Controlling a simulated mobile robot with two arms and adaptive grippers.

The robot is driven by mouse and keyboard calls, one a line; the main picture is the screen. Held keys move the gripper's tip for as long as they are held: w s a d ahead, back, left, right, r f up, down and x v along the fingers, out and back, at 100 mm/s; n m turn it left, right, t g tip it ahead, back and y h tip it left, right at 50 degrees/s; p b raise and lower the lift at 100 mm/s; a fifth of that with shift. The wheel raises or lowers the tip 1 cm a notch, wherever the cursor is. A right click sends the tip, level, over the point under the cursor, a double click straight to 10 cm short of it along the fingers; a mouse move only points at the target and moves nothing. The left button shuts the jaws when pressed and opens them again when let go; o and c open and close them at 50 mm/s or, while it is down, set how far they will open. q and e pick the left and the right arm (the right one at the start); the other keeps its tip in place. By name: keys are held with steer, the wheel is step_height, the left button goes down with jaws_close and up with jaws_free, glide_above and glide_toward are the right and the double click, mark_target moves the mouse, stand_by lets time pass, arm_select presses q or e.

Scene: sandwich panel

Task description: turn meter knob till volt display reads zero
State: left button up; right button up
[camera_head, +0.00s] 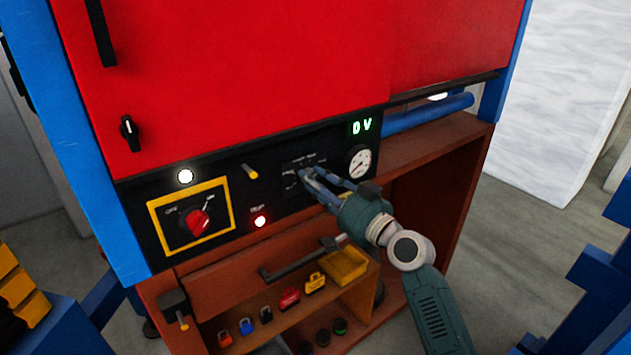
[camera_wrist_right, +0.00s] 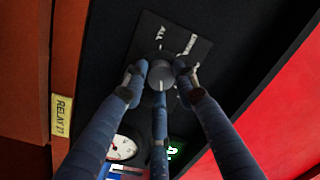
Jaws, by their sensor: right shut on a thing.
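The meter knob (camera_wrist_right: 160,72) is a small grey round knob with a white mark, on a dark label plate of the black panel. My right gripper (camera_head: 307,176) is shut on it, with fingers on both sides of the knob in the right wrist view (camera_wrist_right: 161,78). In the head view the gripper hides most of the knob. The volt display (camera_head: 362,127) glows green and appears to read "0 V"; in the right wrist view (camera_wrist_right: 174,151) it is partly hidden. My left gripper is not in view.
A white dial gauge (camera_head: 360,163) sits just right of the gripper. Padlocks (camera_head: 289,299) and a yellow bin (camera_head: 345,267) stand below.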

steer(key=shift+r+m, duration=0.2)
steer(key=shift+m, duration=0.2)
steer(key=o, duration=1.1)
steer(key=shift+o, duration=0.2)
steer(key=shift+f, duration=0.1)
steer(key=v, duration=1.2)
